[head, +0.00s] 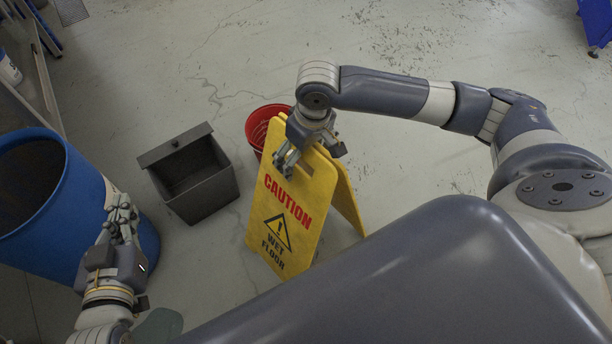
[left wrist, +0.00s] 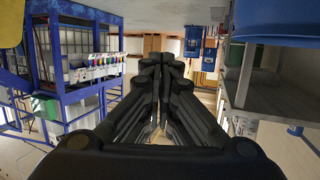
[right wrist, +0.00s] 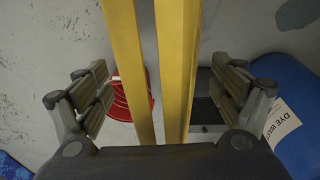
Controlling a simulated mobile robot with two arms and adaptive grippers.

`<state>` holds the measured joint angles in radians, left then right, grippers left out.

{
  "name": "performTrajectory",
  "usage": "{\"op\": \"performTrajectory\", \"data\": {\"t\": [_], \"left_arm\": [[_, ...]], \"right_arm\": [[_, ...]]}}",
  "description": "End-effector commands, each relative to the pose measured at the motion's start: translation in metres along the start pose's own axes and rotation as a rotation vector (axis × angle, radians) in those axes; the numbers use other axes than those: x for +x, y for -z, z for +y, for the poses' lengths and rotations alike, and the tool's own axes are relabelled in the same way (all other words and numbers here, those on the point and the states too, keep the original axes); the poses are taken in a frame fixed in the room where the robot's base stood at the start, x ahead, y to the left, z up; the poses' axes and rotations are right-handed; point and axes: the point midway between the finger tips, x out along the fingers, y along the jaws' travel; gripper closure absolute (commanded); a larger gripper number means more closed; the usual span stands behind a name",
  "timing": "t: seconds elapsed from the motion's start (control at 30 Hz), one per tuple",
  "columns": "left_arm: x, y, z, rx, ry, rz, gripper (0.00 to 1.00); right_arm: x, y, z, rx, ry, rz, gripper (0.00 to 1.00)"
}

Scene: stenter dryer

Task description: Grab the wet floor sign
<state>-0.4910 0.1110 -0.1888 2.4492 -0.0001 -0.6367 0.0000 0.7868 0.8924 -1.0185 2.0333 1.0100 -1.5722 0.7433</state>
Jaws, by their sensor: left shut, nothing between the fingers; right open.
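The yellow wet floor sign (head: 290,210) stands upright on the floor as an A-frame, with CAUTION and a warning triangle on its front panel. My right gripper (head: 308,160) is at the sign's top edge in the head view. In the right wrist view my right gripper (right wrist: 165,95) is open, its fingers on either side of the sign's two yellow panels (right wrist: 178,70), with gaps between fingers and panels. My left gripper (head: 121,205) is shut and empty beside the blue barrel, away from the sign. Its closed fingers show in the left wrist view (left wrist: 162,65).
A red bucket (head: 257,122) stands right behind the sign. A dark grey open bin (head: 205,198) stands left of it. A large blue barrel (head: 75,215) stands at the far left. The floor behind the sign and bucket is mostly clear.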

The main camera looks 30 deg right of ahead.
Motion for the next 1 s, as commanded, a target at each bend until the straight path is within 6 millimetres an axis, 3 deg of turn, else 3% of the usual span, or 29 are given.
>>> {"op": "performTrajectory", "data": {"t": [1.0], "left_arm": [[-0.003, -0.015, -0.002, 0.001, 0.004, -0.074, 1.0]], "right_arm": [[0.001, 0.0, 0.0, 0.0, 0.0, 0.0, 0.13]]}}
